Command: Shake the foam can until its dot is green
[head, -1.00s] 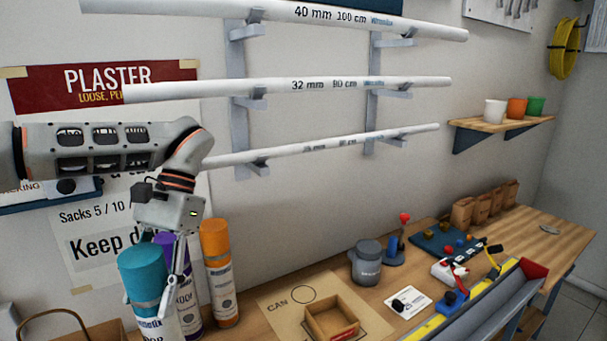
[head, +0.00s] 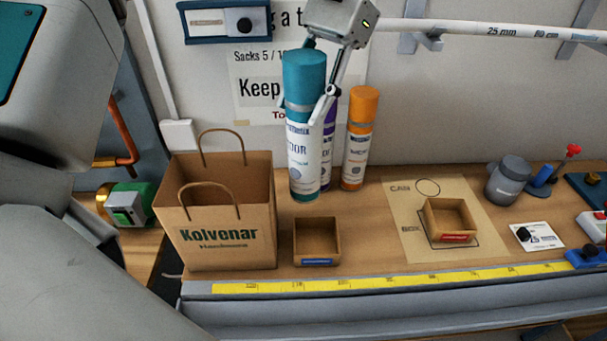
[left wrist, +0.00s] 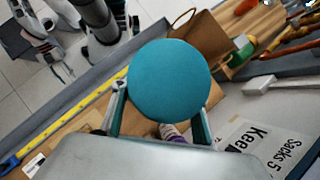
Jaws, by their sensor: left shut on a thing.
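A tall foam can with a teal cap and white label (head: 302,150) is held upright by my left gripper (head: 308,103). The gripper is shut on it just below the cap. In the left wrist view the teal cap (left wrist: 168,80) fills the middle, between the fingers. The can's base is near the bench top; I cannot tell whether it touches. No dot can be made out on the can. An orange-capped can (head: 358,140) stands to its right. A purple-capped can (head: 328,130) stands behind it, partly hidden.
A Kolvenar paper bag (head: 225,255) and a small open box (head: 317,243) stand at the left. A brown mat marked CAN (head: 408,215) carries another open box (head: 448,218). A yellow ruler (head: 400,281) runs along the front edge. A grey jar (head: 508,180) stands right.

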